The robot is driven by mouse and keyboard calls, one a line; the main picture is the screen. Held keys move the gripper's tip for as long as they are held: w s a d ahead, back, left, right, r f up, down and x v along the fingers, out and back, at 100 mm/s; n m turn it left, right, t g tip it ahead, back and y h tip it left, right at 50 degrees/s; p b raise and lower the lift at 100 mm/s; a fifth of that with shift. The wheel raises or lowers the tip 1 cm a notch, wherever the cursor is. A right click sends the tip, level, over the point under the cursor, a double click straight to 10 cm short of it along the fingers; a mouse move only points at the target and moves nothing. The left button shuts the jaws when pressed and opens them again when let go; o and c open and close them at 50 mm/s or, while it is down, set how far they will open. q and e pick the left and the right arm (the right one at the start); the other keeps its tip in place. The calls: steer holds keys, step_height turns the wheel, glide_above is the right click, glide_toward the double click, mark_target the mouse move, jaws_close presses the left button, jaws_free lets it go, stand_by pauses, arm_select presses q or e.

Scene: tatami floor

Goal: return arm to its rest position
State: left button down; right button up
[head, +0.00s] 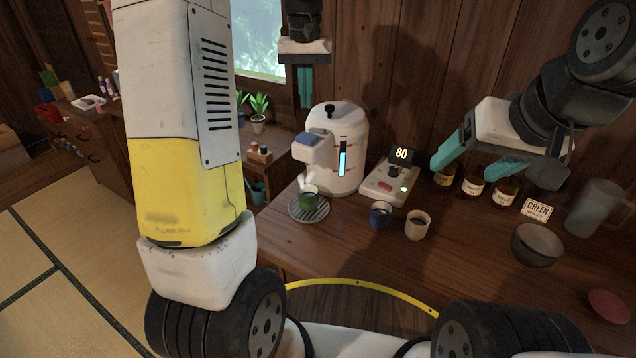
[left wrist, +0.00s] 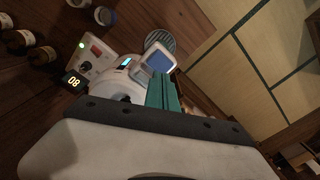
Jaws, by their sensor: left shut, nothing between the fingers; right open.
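My left gripper (head: 305,100) is raised in front of the window in the head view, its teal fingers pointing down, shut and empty. Its shut fingers also show in the left wrist view (left wrist: 163,92), seen over the white dispenser. My left upper arm fills the left centre of the head view. My right gripper (head: 475,162) is at the upper right, above the back of the counter. Its teal fingers are spread apart with nothing held between them, and they overlap the brown jars in the picture.
A dark bowl (head: 536,245) and clear pitcher (head: 594,210) stand right.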

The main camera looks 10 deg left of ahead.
arm_select(q)
steer(key=s+d+m+t+h, duration=0.1)
steer(key=s+t, duration=0.2)
steer(key=s, duration=0.9)
steer(key=s+d+r+m+t+h, duration=0.1)
steer(key=s+t, duration=0.2)
steer(key=s, duration=0.9)
steer(key=shift+s+r+m, duration=0.15)
steer(key=shift+r+m, duration=0.1)
steer(key=shift+m, duration=0.05)
steer(key=shift+d, duration=0.15)
stand_by(0.5)
